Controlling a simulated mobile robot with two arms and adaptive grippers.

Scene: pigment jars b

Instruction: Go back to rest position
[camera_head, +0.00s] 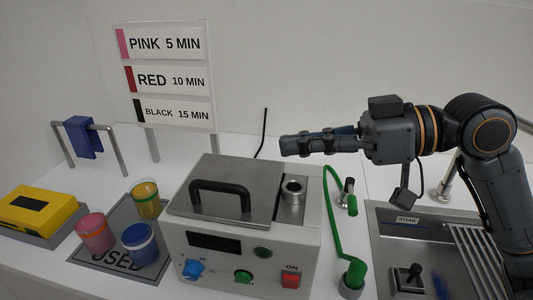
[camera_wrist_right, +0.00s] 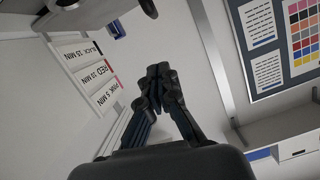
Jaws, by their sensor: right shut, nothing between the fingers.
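My right gripper (camera_head: 292,145) comes in from the right in the head view and hovers above the back right of a grey machine. Its fingers point left and hold nothing. In the right wrist view the fingers (camera_wrist_right: 157,72) meet at their tips, with only wall and signs behind them. My left gripper is not in view.
The machine (camera_head: 248,236) has a lidded top with a black handle (camera_head: 221,189). Pink (camera_head: 95,234), yellow (camera_head: 146,200) and blue (camera_head: 139,246) jars stand on the USED mat (camera_head: 98,257). A sign (camera_head: 166,75) stands behind; a sink (camera_head: 400,225) lies right.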

